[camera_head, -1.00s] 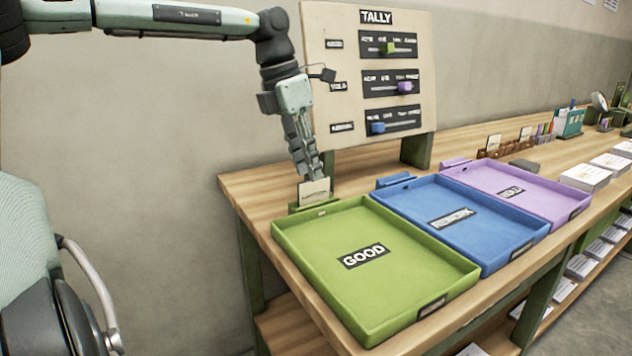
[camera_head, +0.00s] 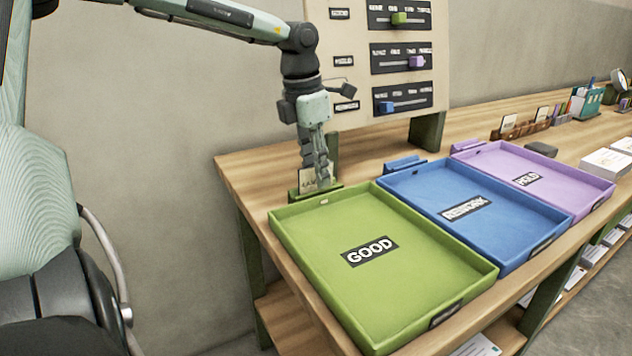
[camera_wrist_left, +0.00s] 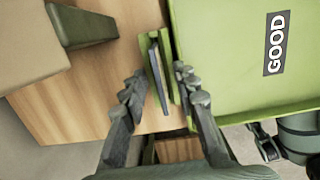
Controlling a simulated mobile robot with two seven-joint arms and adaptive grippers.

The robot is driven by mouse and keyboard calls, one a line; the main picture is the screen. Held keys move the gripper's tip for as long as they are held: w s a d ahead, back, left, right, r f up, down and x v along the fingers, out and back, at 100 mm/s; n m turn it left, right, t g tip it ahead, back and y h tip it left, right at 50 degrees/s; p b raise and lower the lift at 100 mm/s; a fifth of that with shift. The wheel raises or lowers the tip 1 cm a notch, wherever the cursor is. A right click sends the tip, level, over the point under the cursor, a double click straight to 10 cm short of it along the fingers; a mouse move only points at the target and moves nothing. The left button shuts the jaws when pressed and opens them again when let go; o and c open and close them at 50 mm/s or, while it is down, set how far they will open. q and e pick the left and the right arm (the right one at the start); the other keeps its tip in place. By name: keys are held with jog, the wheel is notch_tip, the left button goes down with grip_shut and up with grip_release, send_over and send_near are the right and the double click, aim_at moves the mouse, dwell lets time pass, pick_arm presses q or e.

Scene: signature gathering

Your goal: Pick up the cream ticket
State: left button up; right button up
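The cream ticket (camera_head: 308,184) stands upright in a small green holder (camera_head: 334,188) behind the green GOOD tray (camera_head: 300,245). My left gripper (camera_head: 316,182) points down over the ticket and partly hides it. In the left wrist view, the two fingers of my left gripper (camera_wrist_left: 162,90) are spread apart, one on each side of the thin, edge-on ticket (camera_wrist_left: 157,82). Gaps show between the fingers and the ticket. My right gripper is not in view.
A blue tray (camera_head: 510,252) and a purple tray (camera_head: 585,189) sit right of the green tray. The tally board (camera_head: 352,65) stands behind on a green leg. The wooden table's left edge (camera_head: 240,195) is close to the holder.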

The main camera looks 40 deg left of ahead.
pick_arm(q)
jog(key=shift+f, duration=0.2)
grip_shut()
jog(key=shift+r, duration=0.1)
